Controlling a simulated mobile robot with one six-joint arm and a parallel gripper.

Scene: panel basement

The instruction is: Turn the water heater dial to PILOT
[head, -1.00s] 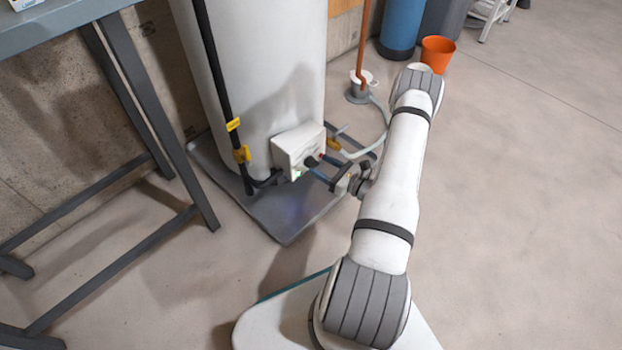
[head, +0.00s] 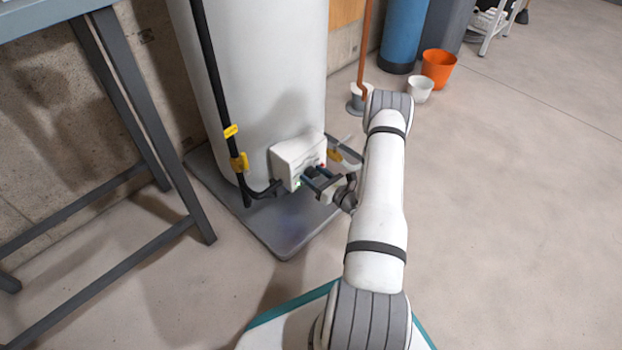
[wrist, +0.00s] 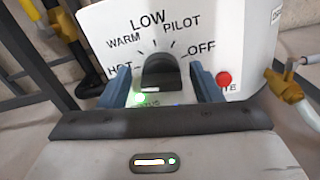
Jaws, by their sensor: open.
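The water heater (head: 262,90) is a tall white tank with a white control box (head: 297,160) low on its front. In the wrist view the control box (wrist: 110,18) bears a dark dial (wrist: 160,70) ringed by the labels HOT, WARM, LOW, PILOT and OFF. PILOT (wrist: 182,23) is printed at the dial's upper right. Which label the dial points to is not clear. My gripper (wrist: 161,84) is open, with one blue-grey finger on each side of the dial. Gaps show between fingers and dial. In the head view my gripper (head: 318,180) is at the box's front.
A red button (wrist: 224,79) sits right of the right finger. A black pipe with yellow tags (head: 218,100) runs down left of the box. A grey metal table (head: 120,90) stands at left. An orange bucket (head: 438,68) and a white one (head: 419,89) stand behind my arm.

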